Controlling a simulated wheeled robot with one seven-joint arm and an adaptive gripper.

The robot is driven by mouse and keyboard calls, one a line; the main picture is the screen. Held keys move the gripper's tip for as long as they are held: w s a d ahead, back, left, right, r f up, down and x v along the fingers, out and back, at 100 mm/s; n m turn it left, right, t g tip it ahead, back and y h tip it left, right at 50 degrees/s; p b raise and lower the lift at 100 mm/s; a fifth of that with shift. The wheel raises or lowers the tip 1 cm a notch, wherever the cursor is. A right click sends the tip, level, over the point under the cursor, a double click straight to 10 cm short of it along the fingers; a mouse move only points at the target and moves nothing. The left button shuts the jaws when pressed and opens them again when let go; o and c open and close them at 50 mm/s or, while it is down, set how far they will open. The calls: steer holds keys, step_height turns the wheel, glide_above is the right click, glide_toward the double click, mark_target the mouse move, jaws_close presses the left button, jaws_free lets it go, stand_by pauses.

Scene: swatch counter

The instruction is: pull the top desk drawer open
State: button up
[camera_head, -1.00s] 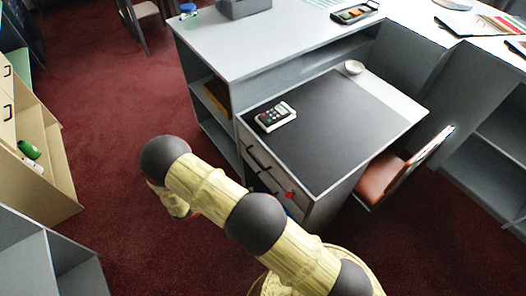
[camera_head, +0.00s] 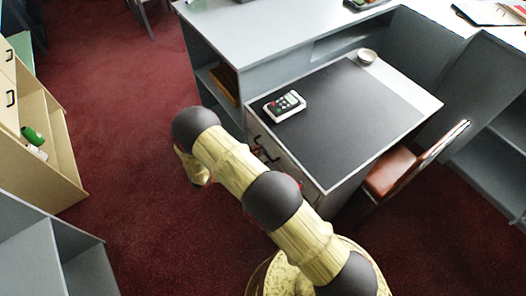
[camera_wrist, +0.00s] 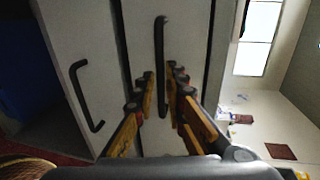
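The desk (camera_head: 385,122) has a dark top and light drawer fronts on its left side. The top drawer (camera_head: 262,136) looks flush with the desk, and my arm hides much of the drawer stack. In the wrist view the top drawer's front (camera_wrist: 190,30) carries a dark bar handle (camera_wrist: 160,38). My gripper (camera_wrist: 163,74) is open, with its fingers on either side of the lower part of that handle. I cannot tell whether they touch it. A second drawer's handle (camera_wrist: 79,85) is to the left in the wrist view.
A calculator-like device (camera_head: 284,106) and a small white bowl (camera_head: 367,56) are on the desk. A brown-seated chair (camera_head: 392,172) stands at its right. A wooden cabinet (camera_head: 40,165) is at far left. Red carpet (camera_head: 120,130) is clear between.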

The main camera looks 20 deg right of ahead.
steer(key=shift+x, duration=1.25)
steer(key=shift+c, duration=1)
jaws_close()
steer(key=shift+s, duration=0.1)
steer(key=f+v, duration=0.2)
steer(key=v, duration=1)
steer(key=a+f+v, duration=0.1)
steer(key=f+v, duration=0.2)
steer(key=v, duration=1)
steer(key=shift+s+f+b, duration=0.15)
steer(key=shift+f+b, duration=0.05)
steer(key=shift+b, duration=0.25)
steer(key=shift+a, duration=0.1)
steer(key=shift+o, duration=1)
jaws_free()
